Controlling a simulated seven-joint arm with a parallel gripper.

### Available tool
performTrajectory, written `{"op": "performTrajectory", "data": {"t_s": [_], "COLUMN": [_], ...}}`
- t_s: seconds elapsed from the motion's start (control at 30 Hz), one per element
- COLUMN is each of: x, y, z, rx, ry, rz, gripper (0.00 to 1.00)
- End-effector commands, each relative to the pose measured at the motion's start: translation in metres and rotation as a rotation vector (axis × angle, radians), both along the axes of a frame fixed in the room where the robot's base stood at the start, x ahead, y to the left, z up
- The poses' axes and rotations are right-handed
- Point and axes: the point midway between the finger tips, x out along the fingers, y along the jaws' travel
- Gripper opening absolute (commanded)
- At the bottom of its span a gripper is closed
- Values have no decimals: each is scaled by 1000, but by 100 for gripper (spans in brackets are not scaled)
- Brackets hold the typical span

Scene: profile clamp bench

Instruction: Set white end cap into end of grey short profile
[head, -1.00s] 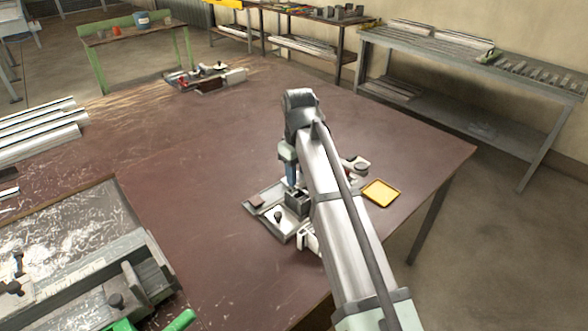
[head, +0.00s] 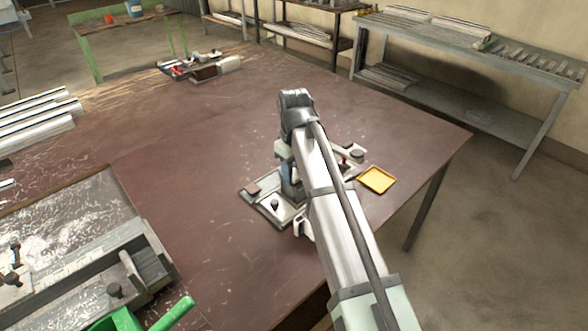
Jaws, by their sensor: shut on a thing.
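My gripper (head: 290,187) points down over the clamp fixture, left of my arm. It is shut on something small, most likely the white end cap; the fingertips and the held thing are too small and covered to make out. The clamp fixture is a grey plate (head: 258,204) with a dark knob (head: 275,204) and a small brown block (head: 252,189). The grey short profile cannot be told apart in the fixture, where my gripper and arm cover the middle. I cannot tell whether the held thing touches the profile.
A yellow tray (head: 377,180) lies right of my arm, near the table's right edge. A white part (head: 303,228) sits at the fixture's front. A larger clamp bench (head: 110,280) and long profiles (head: 38,120) are at left. The table's middle (head: 190,180) is clear.

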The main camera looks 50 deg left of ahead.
Motion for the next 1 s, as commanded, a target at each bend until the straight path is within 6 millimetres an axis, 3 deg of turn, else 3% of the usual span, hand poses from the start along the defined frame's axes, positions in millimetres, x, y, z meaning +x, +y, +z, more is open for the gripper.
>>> {"op": "performTrajectory", "data": {"t_s": [1.0], "x": [0], "y": [0], "z": [-6], "rx": [0], "ry": [0], "rz": [0], "gripper": [12]}}
